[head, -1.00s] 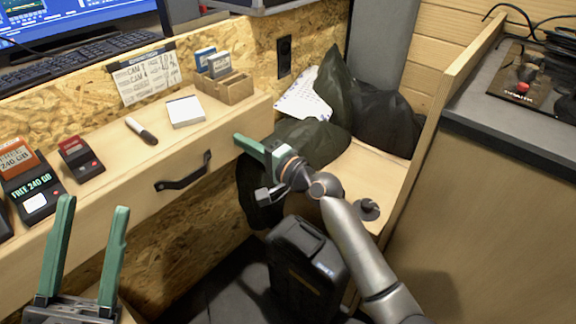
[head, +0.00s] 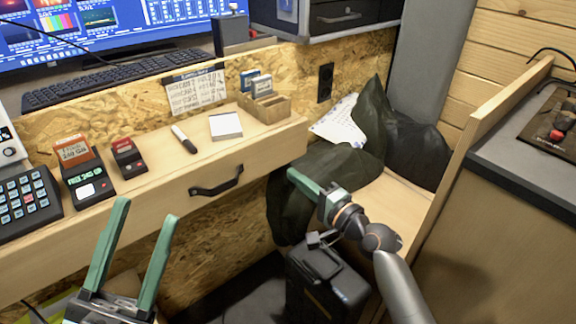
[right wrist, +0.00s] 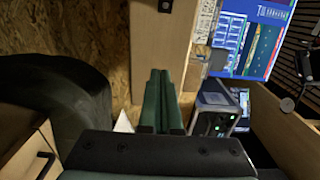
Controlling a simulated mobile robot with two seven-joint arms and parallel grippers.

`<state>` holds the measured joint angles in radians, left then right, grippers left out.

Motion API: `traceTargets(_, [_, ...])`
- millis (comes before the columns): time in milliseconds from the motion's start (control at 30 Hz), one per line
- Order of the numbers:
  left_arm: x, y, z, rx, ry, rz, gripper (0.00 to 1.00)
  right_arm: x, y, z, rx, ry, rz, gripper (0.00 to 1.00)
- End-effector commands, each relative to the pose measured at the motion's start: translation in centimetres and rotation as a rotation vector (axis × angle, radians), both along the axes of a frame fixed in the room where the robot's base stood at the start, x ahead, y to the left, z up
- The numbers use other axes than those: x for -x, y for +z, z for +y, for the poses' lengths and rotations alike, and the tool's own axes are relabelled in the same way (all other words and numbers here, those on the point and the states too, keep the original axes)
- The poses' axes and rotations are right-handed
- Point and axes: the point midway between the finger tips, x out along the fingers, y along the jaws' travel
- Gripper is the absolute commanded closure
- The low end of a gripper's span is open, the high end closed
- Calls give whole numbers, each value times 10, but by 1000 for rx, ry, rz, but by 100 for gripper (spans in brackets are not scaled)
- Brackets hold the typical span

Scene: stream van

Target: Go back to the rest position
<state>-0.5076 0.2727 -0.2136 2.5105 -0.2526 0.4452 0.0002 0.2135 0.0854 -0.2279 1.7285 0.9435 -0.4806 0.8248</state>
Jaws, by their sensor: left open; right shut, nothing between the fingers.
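My left gripper (head: 145,212) stands at the lower left of the head view, its two green fingers pointing up and apart, with nothing between them. It shows in front of the wooden drawer front. My right gripper (head: 296,177) is just below the right corner of the drawer (head: 258,168), its green fingers together and empty. The right wrist view shows the two shut green fingers (right wrist: 160,76) side by side. The drawer has a dark handle (head: 216,181) and stands out from the chipboard wall.
A notepad (head: 226,126), a marker (head: 183,139) and a wooden card box (head: 265,107) are on the drawer top. Card cases and a keypad (head: 28,198) are at left. Dark bags (head: 330,180) and a black case (head: 325,280) are near my right arm. A wooden partition (head: 480,135) stands at right.

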Motion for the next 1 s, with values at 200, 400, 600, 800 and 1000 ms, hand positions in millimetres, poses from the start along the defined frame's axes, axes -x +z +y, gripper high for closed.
traceTargets(200, [-15, -10, 4, -5, 29, 81, 50, 36, 1, -23, 3, 1, 1, 100])
traceTargets(400, [-22, -19, 5, -3, 36, 129, 50, 50, 0, -34, 1, 0, -1, 100])
traceTargets(600, [-24, -22, 5, -3, 37, 138, 50, 54, 0, -37, 19, -10, -15, 100])
traceTargets(800, [-23, -21, 5, -4, 36, 137, 50, 73, 13, -58, 291, -156, -249, 100])
traceTargets(1000, [-23, -21, 4, -3, 36, 137, 50, 127, 67, -81, 772, -391, -690, 100])
